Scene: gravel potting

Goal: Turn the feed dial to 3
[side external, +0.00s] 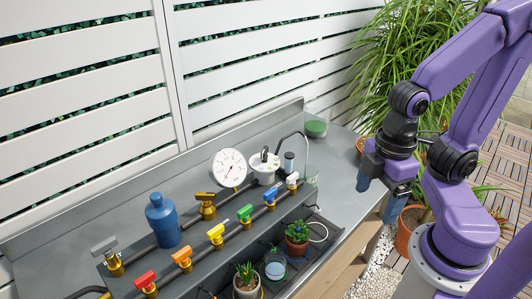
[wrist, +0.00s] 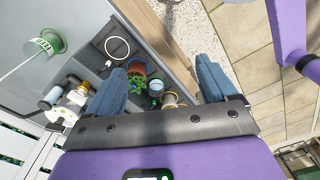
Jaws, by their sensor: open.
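The likely feed dial (side external: 264,163) is a white round unit with a dark knob or pointer, at the back of the grey bench in the side view. A white fitting in the wrist view (wrist: 75,100) looks like the same unit, at the left. The dial's numbers and its setting are too small to read. My gripper (side external: 379,202) is open and empty, fingers downward, well to the right of the dial and apart from it. In the wrist view my gripper (wrist: 162,72) has its two blue fingers spread wide, over the bench's front edge.
A round white gauge (side external: 229,167) stands left of the dial. A row of coloured valves, including a green one (side external: 244,213), runs in front. A blue bottle (side external: 162,220) stands left. Potted plants (side external: 297,236) sit in the trough. A green-topped container (side external: 316,127) stands behind.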

